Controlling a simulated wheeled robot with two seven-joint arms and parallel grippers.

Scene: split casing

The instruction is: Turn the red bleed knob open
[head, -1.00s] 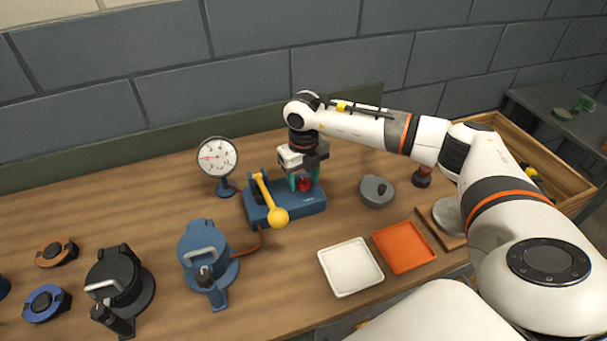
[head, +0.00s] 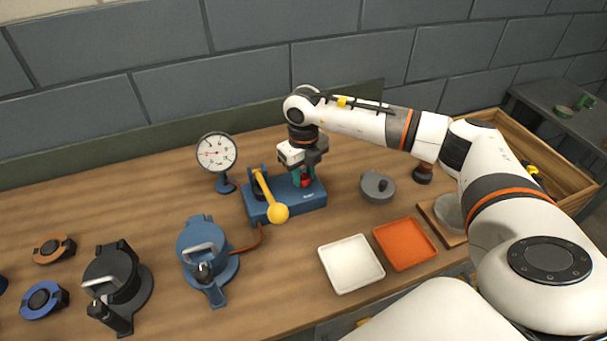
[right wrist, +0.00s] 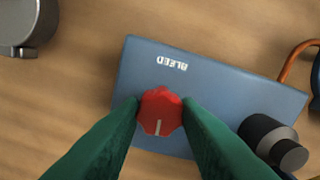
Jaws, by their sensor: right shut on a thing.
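The red bleed knob (right wrist: 161,111) sits on the blue pump block (right wrist: 150,75), beside the printed word BLEED. In the right wrist view its white mark points toward the bottom of the picture. My right gripper (right wrist: 160,112) has its green fingers on both sides of the knob, shut on it. In the head view my right gripper (head: 304,176) comes down over the right part of the blue block (head: 302,199), and the knob (head: 306,181) is partly hidden between the fingers. My left gripper is not in view.
The yellow-handled lever (head: 268,196) stands just left of the gripper. A pressure gauge (head: 217,153) is behind left. A grey lidded part (head: 377,187), a white tray (head: 351,264) and an orange tray (head: 404,244) lie to the right and in front. A blue casing (head: 206,255) stands front left.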

